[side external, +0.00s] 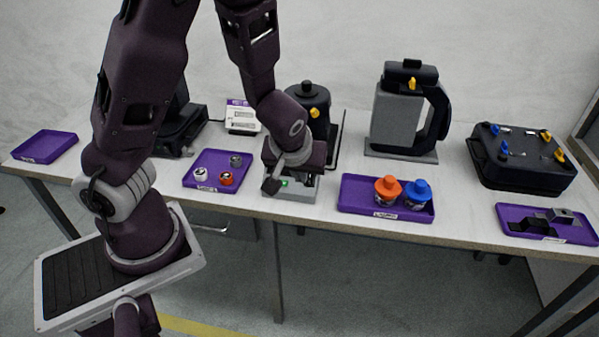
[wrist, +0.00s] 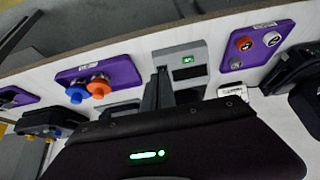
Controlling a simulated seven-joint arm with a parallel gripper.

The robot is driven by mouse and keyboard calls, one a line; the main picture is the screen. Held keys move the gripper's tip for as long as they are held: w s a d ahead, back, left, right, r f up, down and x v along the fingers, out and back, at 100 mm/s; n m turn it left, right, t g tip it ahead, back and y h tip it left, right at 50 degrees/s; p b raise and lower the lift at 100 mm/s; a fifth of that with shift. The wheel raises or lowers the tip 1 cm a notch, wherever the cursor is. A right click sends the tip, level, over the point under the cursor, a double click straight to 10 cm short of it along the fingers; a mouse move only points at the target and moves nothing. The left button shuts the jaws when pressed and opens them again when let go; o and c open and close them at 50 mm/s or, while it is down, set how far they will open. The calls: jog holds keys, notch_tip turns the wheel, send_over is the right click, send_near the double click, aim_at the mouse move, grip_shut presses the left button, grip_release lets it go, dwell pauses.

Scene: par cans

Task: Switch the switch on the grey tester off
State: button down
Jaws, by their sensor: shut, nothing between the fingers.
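The grey tester (side external: 300,194) is a small box near the front edge of the table, between two purple trays. It also shows in the wrist view (wrist: 200,49), with a lit green display or lamp (wrist: 187,59) on its top. My gripper (side external: 271,187) is right over the left part of the tester in the side view. Its fingers are shut and empty, and they point at the tester. In the wrist view the fingers (wrist: 162,76) overlap one side of the tester, beside the green light. I cannot make out the switch or its position, nor whether the fingertips touch it.
A purple tray (side external: 207,184) with small round parts is left of the tester. Another purple tray (side external: 357,207) with orange and blue bottles (side external: 388,189) is right of it. A black-lidded canister (side external: 307,94) and a grey jug-like machine (side external: 397,118) stand behind.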

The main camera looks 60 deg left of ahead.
jog(key=shift+s+d+r, duration=0.4)
jog(key=shift+d+r, duration=0.05)
jog(key=shift+r, duration=0.15)
jog(key=s+d+r+m+h, duration=0.2)
jog(key=s+r+m, duration=0.2)
jog(key=s+r, duration=0.4)
jog(key=s+d+r+m+t+h, duration=0.1)
jog(key=s+d+r+m+h, duration=0.1)
jog(key=s+r+m, duration=0.3)
jog(key=s+d+r, duration=0.1)
jog(key=s+r, duration=0.2)
jog(key=r, duration=0.1)
jog(key=shift+s+r, duration=0.15)
jog(key=shift+r, duration=0.1)
